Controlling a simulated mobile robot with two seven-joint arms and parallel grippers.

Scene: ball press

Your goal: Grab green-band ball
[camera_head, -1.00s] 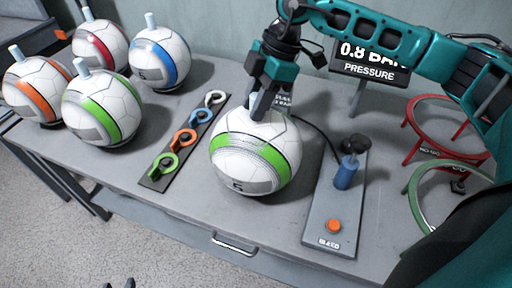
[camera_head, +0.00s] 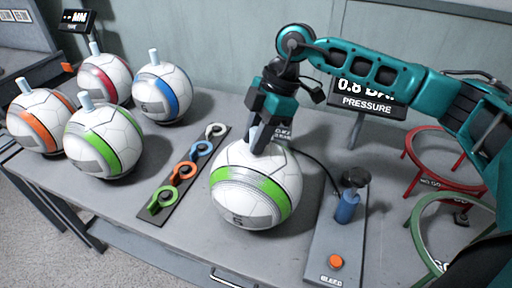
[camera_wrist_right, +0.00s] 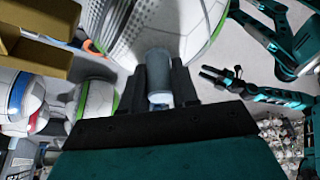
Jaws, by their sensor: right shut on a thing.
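A white ball with a green band (camera_head: 256,190) sits on the table's middle, its grey-white stem on top. My right gripper (camera_head: 262,140) is above it, its fingers shut on that stem. In the right wrist view the stem (camera_wrist_right: 159,88) stands between the two black fingers, with the ball (camera_wrist_right: 150,30) beyond. A second green-band ball (camera_head: 103,140) stands at the left among other balls. My left gripper (camera_wrist_right: 222,77) shows small in the right wrist view, empty, its fingers apart; it is outside the head view.
Orange-, red- and blue-band balls (camera_head: 160,90) stand at the left. A strip of coloured rings (camera_head: 185,172) lies beside the middle ball. Right of it are the bleed plate (camera_head: 322,250) with a blue pump (camera_head: 347,208), a pressure display (camera_head: 365,98), and red (camera_head: 408,150) and green ring stands (camera_head: 416,222).

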